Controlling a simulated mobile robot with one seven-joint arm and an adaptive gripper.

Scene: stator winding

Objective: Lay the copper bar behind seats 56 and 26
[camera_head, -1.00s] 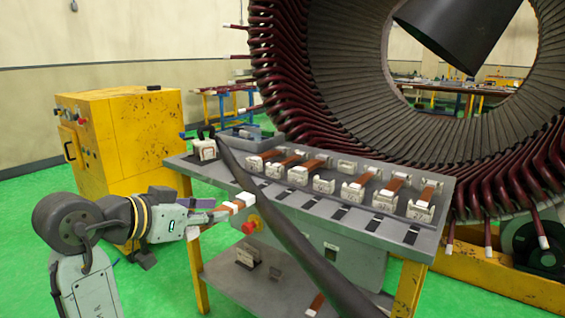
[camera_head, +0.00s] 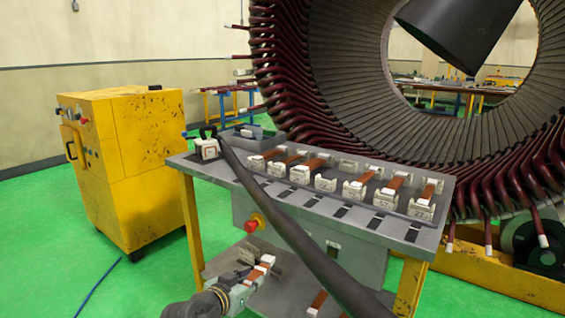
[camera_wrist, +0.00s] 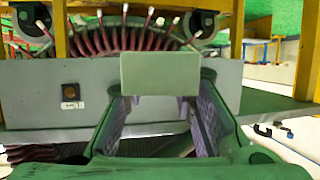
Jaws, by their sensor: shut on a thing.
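My gripper (camera_head: 247,284) is low at the front of the lower shelf, shut on a copper bar (camera_head: 256,276) with pale ends. In the wrist view, the bar's pale end (camera_wrist: 160,73) stands between the fingers; the rest is hidden. On the grey tabletop stand pale notched seats in a front row (camera_head: 325,183) and a back row. Several other copper bars (camera_head: 396,184) lie across from front to back seats. Some front seats show no bar. The seat numbers are too small to read surely, so I cannot tell which are 56 and 26.
A thick dark tube (camera_head: 285,222) crosses in front of the table (camera_head: 440,230). The lower shelf (camera_head: 285,300) holds a pale block and another copper bar (camera_head: 318,301). A red button (camera_head: 256,219) sits near the table front. The stator (camera_head: 300,90) rises behind; a yellow cabinet (camera_head: 150,150) stands left.

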